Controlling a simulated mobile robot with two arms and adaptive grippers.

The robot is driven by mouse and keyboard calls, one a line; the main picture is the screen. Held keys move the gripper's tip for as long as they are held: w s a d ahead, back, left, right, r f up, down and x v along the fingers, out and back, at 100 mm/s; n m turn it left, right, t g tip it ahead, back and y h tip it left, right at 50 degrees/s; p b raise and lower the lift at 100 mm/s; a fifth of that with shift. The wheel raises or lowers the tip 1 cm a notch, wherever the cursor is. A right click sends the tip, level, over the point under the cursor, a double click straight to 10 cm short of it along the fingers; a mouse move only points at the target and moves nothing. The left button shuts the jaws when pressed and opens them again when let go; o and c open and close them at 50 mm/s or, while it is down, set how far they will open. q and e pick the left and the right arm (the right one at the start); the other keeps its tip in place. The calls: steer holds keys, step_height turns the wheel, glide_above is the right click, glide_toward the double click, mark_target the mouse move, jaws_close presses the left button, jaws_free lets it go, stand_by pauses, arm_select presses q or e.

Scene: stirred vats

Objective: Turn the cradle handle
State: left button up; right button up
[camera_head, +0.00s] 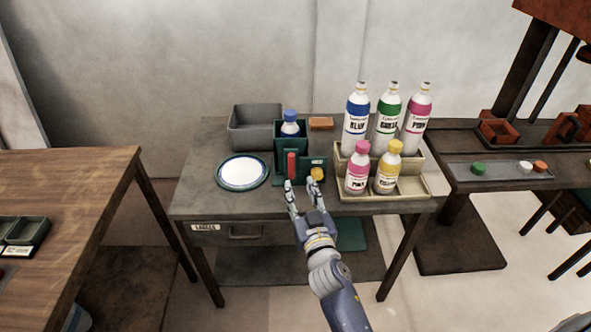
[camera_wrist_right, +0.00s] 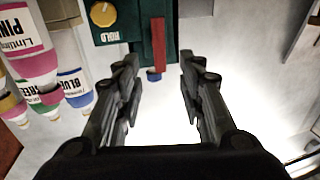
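The green cradle (camera_head: 284,134) stands on the grey worktable and holds a bottle with a blue cap (camera_head: 290,122). A red upright handle (camera_head: 292,165) is on its front, with a yellow knob (camera_head: 317,174) to the right. In the right wrist view the red handle (camera_wrist_right: 158,45) shows between the fingers, and the yellow knob (camera_wrist_right: 103,14) sits by a label reading HOLD. My right gripper (camera_head: 301,186) is open just in front of the cradle; its fingers (camera_wrist_right: 160,75) are spread with nothing gripped. Contact with the handle cannot be told. My left gripper is not in view.
A round white plate (camera_head: 242,172) and a grey bin (camera_head: 254,128) are left of the cradle. A cream rack (camera_head: 412,187) of several labelled bottles stands close on the right. An orange block (camera_head: 321,123) lies behind. The table's front edge is mostly clear.

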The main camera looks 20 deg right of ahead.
mark_target(292, 167)
steer(key=w, duration=0.6)
steer(key=w+d, duration=0.1)
steer(key=w, duration=0.2)
steer(key=shift+w, duration=0.15)
steer(key=shift+a, duration=0.1)
jaws_close()
